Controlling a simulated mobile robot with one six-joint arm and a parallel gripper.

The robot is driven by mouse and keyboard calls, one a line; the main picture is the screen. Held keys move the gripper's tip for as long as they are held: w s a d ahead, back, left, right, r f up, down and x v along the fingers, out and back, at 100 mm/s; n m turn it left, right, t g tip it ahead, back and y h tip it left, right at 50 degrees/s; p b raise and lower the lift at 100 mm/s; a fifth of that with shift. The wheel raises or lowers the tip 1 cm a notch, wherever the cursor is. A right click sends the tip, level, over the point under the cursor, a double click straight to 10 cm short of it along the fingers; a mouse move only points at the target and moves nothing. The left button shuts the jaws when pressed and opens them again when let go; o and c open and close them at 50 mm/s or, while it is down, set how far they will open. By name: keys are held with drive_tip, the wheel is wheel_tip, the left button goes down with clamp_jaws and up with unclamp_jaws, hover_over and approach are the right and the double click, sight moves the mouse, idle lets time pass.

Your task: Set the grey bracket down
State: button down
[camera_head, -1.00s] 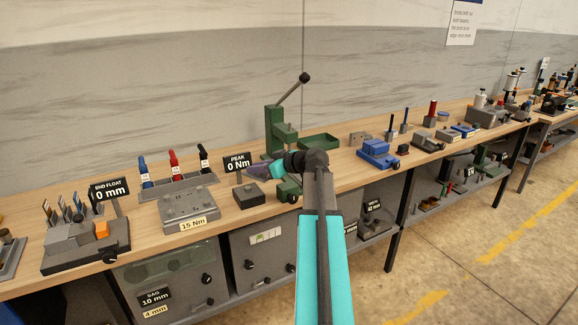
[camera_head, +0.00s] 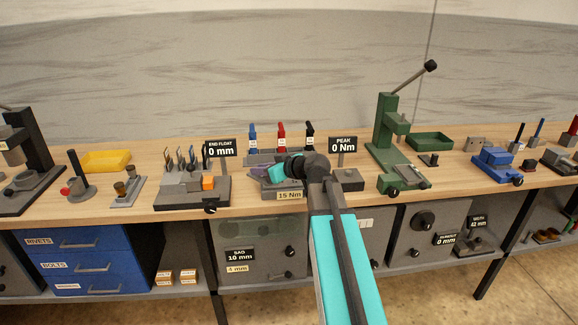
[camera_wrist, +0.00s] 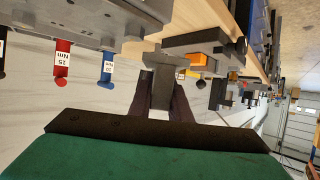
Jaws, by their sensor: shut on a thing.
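The grey bracket (camera_wrist: 167,62) shows in the wrist view as a T-shaped grey piece. My gripper (camera_wrist: 163,82) is shut on it, with a dark finger on either side of its stem. In the head view my gripper (camera_head: 266,174) is over the bench at the grey fixture marked 15 Nm (camera_head: 268,191). I cannot make out the bracket there; my wrist and gripper cover that spot. In the wrist view the bracket appears close to the bench edge, between grey fixtures; I cannot tell whether it touches anything.
The workbench (camera_head: 240,206) is crowded. A grey block fixture with an orange piece (camera_head: 208,183) stands left, by the END FLOAT sign (camera_head: 221,148). Red, blue and black-handled drivers (camera_head: 281,137) stand behind. A green press (camera_head: 386,130) stands right. Bare wood shows between fixtures.

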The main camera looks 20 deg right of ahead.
drive_tip(key=a+r+m+t+h+b, duration=0.1)
drive_tip(key=a+m+h, duration=0.3)
drive_tip(key=a, duration=0.9)
drive_tip(key=shift+w+r+h+b, duration=0.3)
drive_tip(key=shift+r+h+b, duration=0.3)
drive_tip(key=shift+r, duration=0.1)
